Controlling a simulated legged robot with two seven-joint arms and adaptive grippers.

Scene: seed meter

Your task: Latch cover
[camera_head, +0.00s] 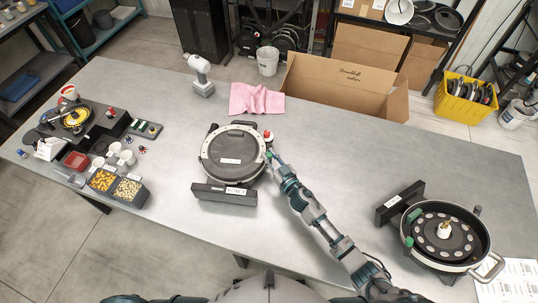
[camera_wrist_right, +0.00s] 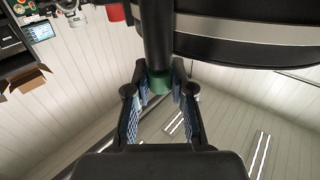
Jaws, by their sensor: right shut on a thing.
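The round seed meter with its dark cover (camera_head: 232,150) lies on the middle of the table, on a black stand (camera_head: 222,194) with a white label. The cover sits on the pale rim. My right gripper (camera_head: 270,158) is at the right edge of this meter. In the right wrist view, my right gripper (camera_wrist_right: 160,88) is shut on a green-tipped black latch handle (camera_wrist_right: 159,78) beside the meter's dark rim (camera_wrist_right: 240,38). A red knob (camera_head: 268,135) shows just behind the gripper. Whether the latch is engaged cannot be told. My left gripper is out of view.
A second, open meter (camera_head: 480,240) stands at the right. Seed bins (camera_head: 125,190) and small parts sit at the left. A pink cloth (camera_head: 256,99), a white handheld tool (camera_head: 201,76) and a cardboard box (camera_head: 335,90) are at the back. Table right of centre is clear.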

